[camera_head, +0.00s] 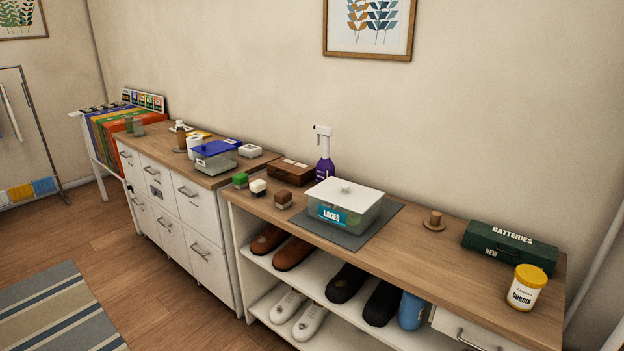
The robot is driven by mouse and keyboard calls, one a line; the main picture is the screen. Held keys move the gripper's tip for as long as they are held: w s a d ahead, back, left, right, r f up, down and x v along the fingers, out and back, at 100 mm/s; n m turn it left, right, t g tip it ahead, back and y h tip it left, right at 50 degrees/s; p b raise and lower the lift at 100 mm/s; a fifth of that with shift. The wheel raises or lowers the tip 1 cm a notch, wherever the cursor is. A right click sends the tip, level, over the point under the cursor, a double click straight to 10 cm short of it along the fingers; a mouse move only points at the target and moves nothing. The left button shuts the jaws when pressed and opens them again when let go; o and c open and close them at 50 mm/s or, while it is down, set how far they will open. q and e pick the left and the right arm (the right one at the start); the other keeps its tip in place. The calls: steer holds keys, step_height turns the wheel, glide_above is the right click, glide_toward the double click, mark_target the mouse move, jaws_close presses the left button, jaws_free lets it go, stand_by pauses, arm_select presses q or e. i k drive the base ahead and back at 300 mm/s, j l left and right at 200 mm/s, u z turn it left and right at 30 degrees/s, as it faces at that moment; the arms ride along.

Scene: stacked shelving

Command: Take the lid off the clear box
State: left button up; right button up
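A clear box (334,216) with a blue "LACES" label stands on a dark grey mat on the shelf unit's wooden top. Its white lid (347,196) with a small round knob sits on top of the box. Greenish contents show faintly through its walls. Neither of my grippers is in view.
Near the LACES box are a grey mat (318,233), a purple spray bottle (325,165), a brown box (291,172), several small brushes and a wooden peg (434,221). A green BATTERIES box (510,245) and a yellow-lidded tub (527,288) stand right. Shoes fill the shelves below.

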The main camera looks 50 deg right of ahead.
mark_target(358, 198)
steer(key=i+z, duration=0.35)
steer(key=i, duration=0.15)
steer(key=i+z, duration=0.4)
steer(key=i+j+z, duration=0.35)
steer(key=i, duration=0.15)
steer(key=i+j+z, duration=0.35)
steer(key=i, duration=0.1)
